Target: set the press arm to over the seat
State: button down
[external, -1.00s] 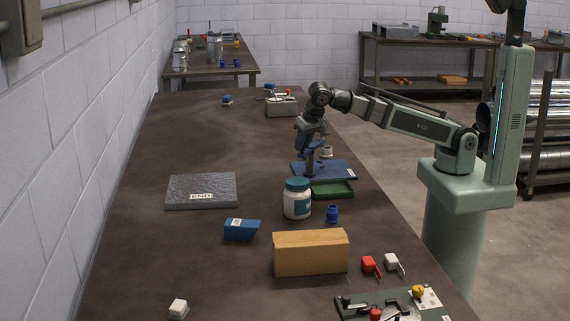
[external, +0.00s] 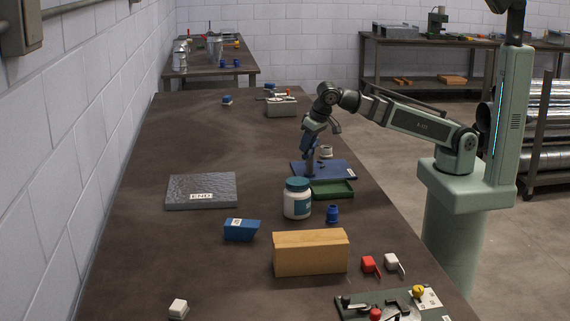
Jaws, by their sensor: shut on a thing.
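The press stands on the right side of the long dark bench in the external view. It has a flat blue base (external: 338,171) and an upright post (external: 311,167) at its left part. My gripper (external: 309,146) is above the post, pointing down, shut on the blue press arm (external: 307,143). The fingers and my wrist hide much of the press arm, so its exact angle is unclear. The seat is too small to make out for certain, and I cannot tell whether the arm is over it.
A green tray (external: 332,189) adjoins the base's front. A grey case (external: 281,107) is behind. A grey slab (external: 201,190) lies left, with clear bench between.

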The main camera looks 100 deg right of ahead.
jog(key=c, duration=0.9)
grip_release()
jog(key=shift+c, duration=0.2)
jog(key=shift+r, duration=0.1)
jog(key=v, duration=1.3)
jog(key=shift+r, duration=0.35)
jog(key=shift+a, duration=0.15)
